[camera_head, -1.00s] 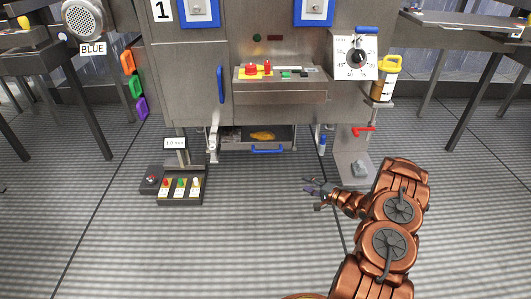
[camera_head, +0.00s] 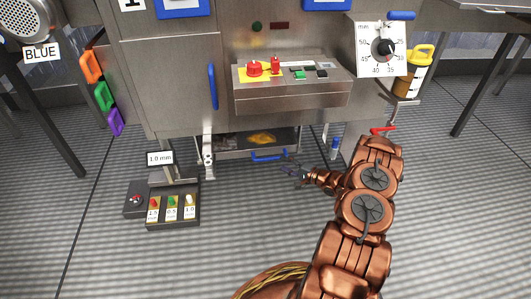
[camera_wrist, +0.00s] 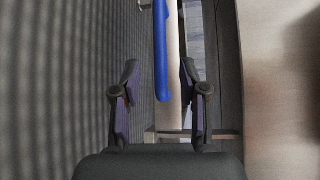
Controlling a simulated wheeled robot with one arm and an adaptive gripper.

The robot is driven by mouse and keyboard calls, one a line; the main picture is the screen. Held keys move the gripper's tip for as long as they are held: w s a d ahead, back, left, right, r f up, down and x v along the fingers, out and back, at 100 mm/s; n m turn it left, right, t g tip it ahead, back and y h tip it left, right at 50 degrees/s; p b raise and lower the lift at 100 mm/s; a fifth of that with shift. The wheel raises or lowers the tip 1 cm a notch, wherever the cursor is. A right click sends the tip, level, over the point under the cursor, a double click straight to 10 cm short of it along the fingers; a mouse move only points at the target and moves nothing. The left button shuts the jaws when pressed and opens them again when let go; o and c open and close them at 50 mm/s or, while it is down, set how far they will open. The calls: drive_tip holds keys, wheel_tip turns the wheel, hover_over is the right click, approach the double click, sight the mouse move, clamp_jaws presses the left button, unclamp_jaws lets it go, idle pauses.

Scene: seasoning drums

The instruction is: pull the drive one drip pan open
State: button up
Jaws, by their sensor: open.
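The drip pan (camera_head: 230,152) sits low under the machine, with a yellow-orange puddle inside. Its blue bar handle (camera_head: 268,156) is on the front edge. My gripper (camera_head: 292,168) is just right of the handle, close to the floor. In the wrist view the blue handle (camera_wrist: 163,50) runs down the picture between the two spread fingers of my gripper (camera_wrist: 159,72). The fingers are open and hold nothing. Clear gaps show on both sides of the handle; I cannot tell how deep it lies between the fingers.
The machine body (camera_head: 175,90) overhangs the pan. A control stand (camera_head: 172,205) with colored buttons stands on the floor at left. A blue-capped bottle (camera_head: 335,148) and a red lever (camera_head: 382,130) are at right. The floor (camera_head: 240,225) before the pan is clear.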

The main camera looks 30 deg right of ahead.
sight(271, 159)
drive_tip(key=b+x, duration=0.3)
drive_tip(key=x, duration=0.4)
drive_tip(key=shift+w+a, duration=0.15)
drive_tip(key=shift+w, duration=0.1)
clamp_jaws()
idle(0.5)
